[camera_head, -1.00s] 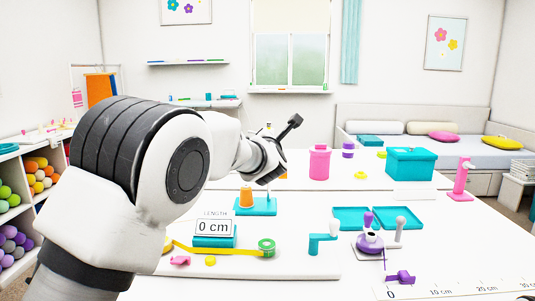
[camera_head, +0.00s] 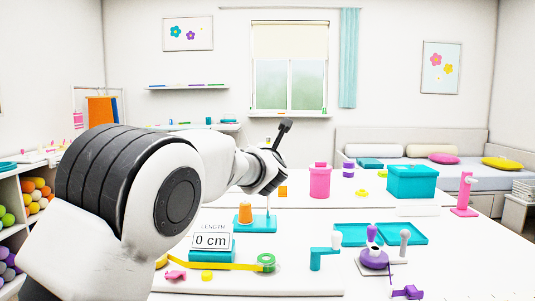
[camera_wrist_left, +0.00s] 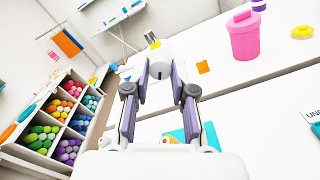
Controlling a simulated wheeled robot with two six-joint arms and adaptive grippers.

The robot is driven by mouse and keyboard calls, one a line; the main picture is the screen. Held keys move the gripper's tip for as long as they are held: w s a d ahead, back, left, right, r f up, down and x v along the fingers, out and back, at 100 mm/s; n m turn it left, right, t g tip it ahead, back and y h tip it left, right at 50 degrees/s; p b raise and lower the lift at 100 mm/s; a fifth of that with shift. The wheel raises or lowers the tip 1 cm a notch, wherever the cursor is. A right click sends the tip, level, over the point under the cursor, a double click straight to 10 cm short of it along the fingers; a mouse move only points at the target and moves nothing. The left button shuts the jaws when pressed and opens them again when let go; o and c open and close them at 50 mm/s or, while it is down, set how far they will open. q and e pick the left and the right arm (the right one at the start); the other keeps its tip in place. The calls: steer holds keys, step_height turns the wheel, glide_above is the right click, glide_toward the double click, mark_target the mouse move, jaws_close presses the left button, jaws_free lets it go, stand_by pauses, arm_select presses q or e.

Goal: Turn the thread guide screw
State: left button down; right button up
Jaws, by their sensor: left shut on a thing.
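My left arm comes in from the left in the head view, and its gripper (camera_head: 278,143) is over the far side of the near table. The left wrist view shows the gripper (camera_wrist_left: 160,78) with its fingers shut on a white piece (camera_wrist_left: 161,60) with a grey round end and a yellow tip above it. I cannot tell whether this piece is the thread guide screw. A teal stand (camera_head: 256,227) with an orange spool (camera_head: 245,213) and a thin post stands below the gripper. My right gripper is not in view.
A length display (camera_head: 211,241), a green tape roll (camera_head: 265,263), a teal crank (camera_head: 316,260), a purple winder (camera_head: 373,259) and teal trays (camera_head: 355,235) stand on the near table. A pink jar (camera_head: 320,181) and a teal box (camera_head: 411,181) are farther back.

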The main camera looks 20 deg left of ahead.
arm_select(q)
steer(key=c, duration=1)
jaws_free()
steer(key=shift+o, duration=0.2)
steer(key=v, duration=1.2)
